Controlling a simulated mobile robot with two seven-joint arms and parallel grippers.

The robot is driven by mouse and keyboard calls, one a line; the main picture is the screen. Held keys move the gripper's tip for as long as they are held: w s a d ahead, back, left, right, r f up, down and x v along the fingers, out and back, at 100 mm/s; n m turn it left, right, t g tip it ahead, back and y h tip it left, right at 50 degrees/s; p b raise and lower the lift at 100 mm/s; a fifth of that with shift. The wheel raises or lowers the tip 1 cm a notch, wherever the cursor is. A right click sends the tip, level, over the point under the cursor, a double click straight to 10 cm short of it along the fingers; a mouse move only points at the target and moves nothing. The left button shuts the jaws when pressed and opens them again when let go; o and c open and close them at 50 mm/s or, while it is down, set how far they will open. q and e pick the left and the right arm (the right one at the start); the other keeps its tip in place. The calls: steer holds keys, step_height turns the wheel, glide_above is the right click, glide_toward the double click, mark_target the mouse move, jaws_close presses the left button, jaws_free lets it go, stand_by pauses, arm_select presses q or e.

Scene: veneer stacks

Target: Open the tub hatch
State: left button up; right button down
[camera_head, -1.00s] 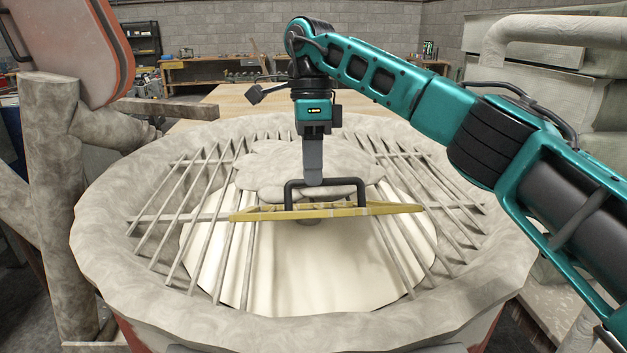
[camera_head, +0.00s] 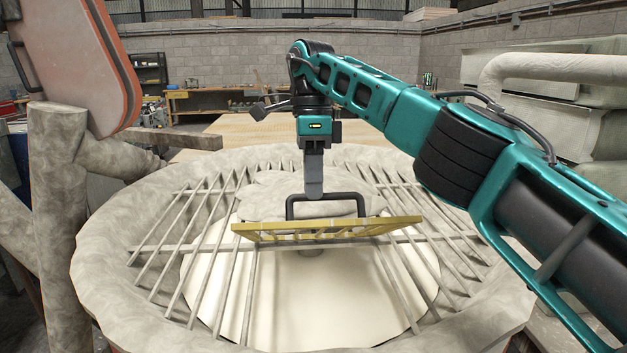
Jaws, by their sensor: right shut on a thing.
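The tub (camera_head: 113,248) is a large round grey vessel with a thick rim and a slatted metal grate across its top. Its hatch (camera_head: 390,224) is a yellow-edged panel with a black bar handle (camera_head: 291,207), standing tilted above the grate, its barred underside partly facing me. My right gripper (camera_head: 314,192) comes down from above and is shut on the handle. Below the hatch the grate has an opening onto a pale round surface (camera_head: 270,300) inside the tub. My left gripper is not in view.
A grey post and a red-edged panel (camera_head: 75,55) on it stand at the left. A wooden table (camera_head: 240,130) lies behind the tub. Workbenches and shelves line the back wall, and a grey pipe machine (camera_head: 560,75) stands at the right.

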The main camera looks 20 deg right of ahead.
steer(key=shift+w+d+f, duration=0.1)
steer(key=shift+w+f, duration=0.05)
steer(key=shift+f, duration=0.05)
steer(key=c, duration=1.1)
jaws_free()
steer(key=shift+w+f, duration=0.1)
steer(key=shift+w, duration=0.1)
steer(key=shift+s, duration=0.2)
